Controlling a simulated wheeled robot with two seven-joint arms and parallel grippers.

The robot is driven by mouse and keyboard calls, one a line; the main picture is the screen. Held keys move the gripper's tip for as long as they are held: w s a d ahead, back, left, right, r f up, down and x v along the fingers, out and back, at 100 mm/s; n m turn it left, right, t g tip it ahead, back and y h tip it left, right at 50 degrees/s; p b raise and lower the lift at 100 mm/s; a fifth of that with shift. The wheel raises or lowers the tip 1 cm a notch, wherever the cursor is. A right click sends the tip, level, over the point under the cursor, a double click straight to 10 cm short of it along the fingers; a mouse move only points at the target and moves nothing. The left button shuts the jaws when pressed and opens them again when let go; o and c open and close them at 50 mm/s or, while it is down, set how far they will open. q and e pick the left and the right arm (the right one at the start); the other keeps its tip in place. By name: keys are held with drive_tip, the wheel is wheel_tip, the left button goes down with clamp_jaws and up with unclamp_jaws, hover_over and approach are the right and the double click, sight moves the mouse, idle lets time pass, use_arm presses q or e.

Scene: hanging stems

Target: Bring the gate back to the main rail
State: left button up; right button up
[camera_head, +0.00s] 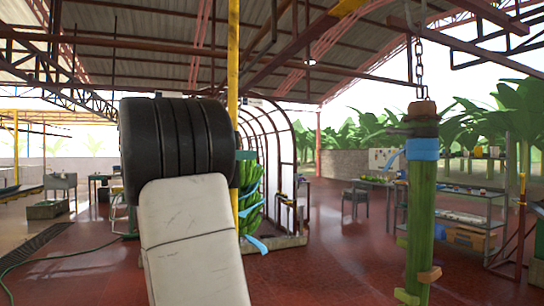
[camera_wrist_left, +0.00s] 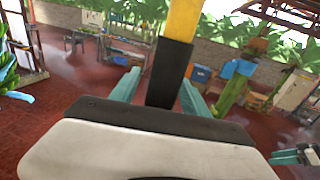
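A yellow pole (camera_head: 233,60) hangs in the head view and passes behind my left arm. In the left wrist view the yellow pole (camera_wrist_left: 182,20) ends in a black grip (camera_wrist_left: 168,75). The teal fingers of my left gripper (camera_wrist_left: 160,90) stand apart on either side of this grip, with a gap at the left finger.
A green stem (camera_head: 421,215) with a blue band hangs from a chain at the right. Green bananas (camera_head: 250,190) hang behind my left arm. A metal shelf (camera_head: 465,215) stands at right. Red floor (camera_head: 335,265) is clear between.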

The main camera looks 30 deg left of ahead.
use_arm(q)
drive_tip(key=v, duration=0.7)
drive_tip(key=shift+s+a, duration=0.2)
drive_tip(key=shift+s, duration=0.1)
idle(0.5)
